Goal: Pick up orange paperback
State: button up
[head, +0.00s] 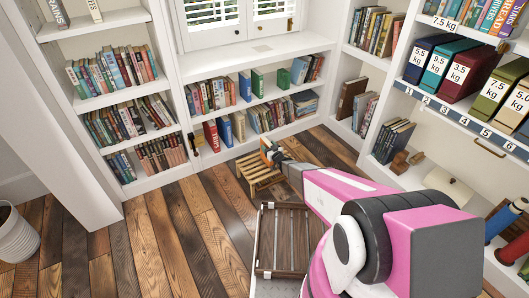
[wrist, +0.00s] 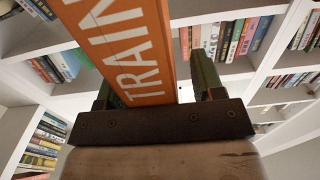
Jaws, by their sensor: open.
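The orange paperback (wrist: 128,45), with large white letters on its spine, fills the upper middle of the wrist view. My gripper (wrist: 155,88) is open around its near end. The right finger stands clear of the book with a visible gap. The left finger is partly hidden by the book, so I cannot tell whether it touches. In the head view the book shows as a small orange patch (head: 265,146) at the tip of my gripper (head: 273,157), above a small wooden stool (head: 257,178). What the book rests on is hidden.
White bookshelves (head: 165,75) line the back and left, and a weight-labelled shelf (head: 470,115) stands at the right. A slatted wooden crate (head: 284,242) is beside my arm. A white bin (head: 15,238) is at far left. Plank floor is clear on the left.

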grip_shut()
